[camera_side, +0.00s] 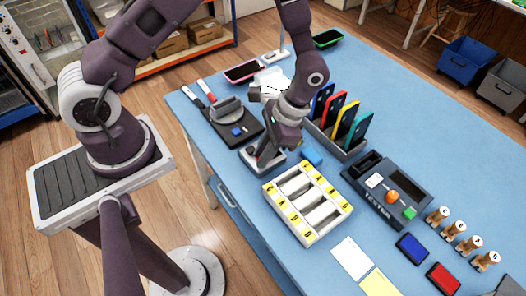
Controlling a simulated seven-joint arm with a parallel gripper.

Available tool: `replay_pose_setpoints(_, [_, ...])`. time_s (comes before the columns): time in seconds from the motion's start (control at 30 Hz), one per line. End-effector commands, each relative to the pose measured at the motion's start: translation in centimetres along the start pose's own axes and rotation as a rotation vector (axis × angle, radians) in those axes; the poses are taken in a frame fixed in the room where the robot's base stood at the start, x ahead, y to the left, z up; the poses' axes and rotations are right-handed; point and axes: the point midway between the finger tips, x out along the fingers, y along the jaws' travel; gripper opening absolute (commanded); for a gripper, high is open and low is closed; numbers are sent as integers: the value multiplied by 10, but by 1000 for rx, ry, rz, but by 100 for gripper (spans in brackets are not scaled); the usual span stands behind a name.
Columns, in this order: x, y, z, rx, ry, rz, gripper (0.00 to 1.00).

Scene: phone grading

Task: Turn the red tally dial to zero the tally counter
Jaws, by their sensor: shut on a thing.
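The tally counter (277,167) is a small grey box near the table's front left edge. My gripper (264,153) points down onto its top and is shut on the red tally dial there. The gripper covers most of the dial; only a little dark red shows between the fingers. The counter's reading is hidden or too small to make out.
A white and yellow sorting tray (309,238) stands just in front of the counter. A black fixture (222,128) is behind left, and a rack of coloured phones (349,145) is behind right. The dark tester (388,190) stands further right.

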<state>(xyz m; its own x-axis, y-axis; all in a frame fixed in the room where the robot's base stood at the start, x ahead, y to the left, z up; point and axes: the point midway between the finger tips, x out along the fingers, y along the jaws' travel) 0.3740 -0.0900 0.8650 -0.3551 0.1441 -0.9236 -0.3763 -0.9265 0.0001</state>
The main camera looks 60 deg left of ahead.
Motion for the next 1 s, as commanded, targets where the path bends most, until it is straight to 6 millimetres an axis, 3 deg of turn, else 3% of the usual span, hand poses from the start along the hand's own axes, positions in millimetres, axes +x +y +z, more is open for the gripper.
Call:
replay_pose_setpoints(0.7, [0,0,-1,61,4,-26,0])
replay_pose_setpoints(0.73, [0,0,-1,61,4,-26,21])
replay_pose_setpoints(0.8, [0,0,-1,61,3,-26,35])
replay_pose_setpoints(1.0, [0,0,0,61,2,-26,38])
